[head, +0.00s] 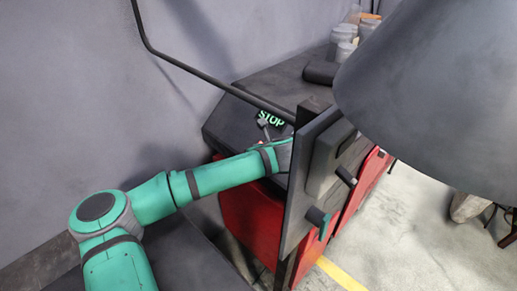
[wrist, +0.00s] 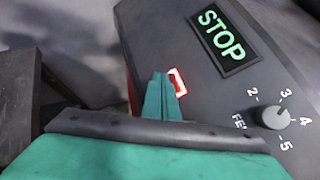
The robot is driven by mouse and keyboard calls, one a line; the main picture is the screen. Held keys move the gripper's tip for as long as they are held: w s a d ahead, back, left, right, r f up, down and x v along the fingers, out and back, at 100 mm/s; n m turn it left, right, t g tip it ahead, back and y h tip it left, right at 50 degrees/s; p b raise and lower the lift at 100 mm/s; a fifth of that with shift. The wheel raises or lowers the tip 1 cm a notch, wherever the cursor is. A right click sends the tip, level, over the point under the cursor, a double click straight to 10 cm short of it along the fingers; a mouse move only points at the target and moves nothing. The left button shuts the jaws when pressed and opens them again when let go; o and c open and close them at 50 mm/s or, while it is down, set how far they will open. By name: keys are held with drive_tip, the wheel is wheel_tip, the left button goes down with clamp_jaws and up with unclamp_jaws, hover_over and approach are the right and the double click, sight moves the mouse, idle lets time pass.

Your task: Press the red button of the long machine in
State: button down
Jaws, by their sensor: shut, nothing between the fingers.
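The long machine shows in the head view as a dark top (head: 226,122) over a red body (head: 245,215). It carries a green-lettered STOP label (head: 271,118), which also shows large in the wrist view (wrist: 223,36). In the wrist view the red button (wrist: 179,80) is a glowing red-rimmed square below and left of the label. My gripper (wrist: 160,80) is shut and empty. Its teal fingertips lie just left of the button and overlap its left edge in the picture. I cannot tell whether they touch it.
A grey dial knob (wrist: 274,117) with numbers sits right of the button. In the head view a dark upright panel (head: 310,175) with knobs stands beside my arm. A black bar (head: 205,77) crosses above. A big dark cone (head: 440,90) fills the upper right. Jars (head: 342,40) stand far back.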

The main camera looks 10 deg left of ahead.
drive_tip(key=shift+s+a+r, duration=0.15)
drive_tip(key=shift+s+r, duration=0.05)
drive_tip(key=shift+r, duration=0.1)
drive_tip(key=s+r, duration=0.1)
drive_tip(key=s+a+r, duration=0.1)
drive_tip(key=r, duration=0.1)
drive_tip(key=s+a+r, duration=0.1)
drive_tip(key=shift+r, duration=0.35)
idle(0.4)
idle(0.4)
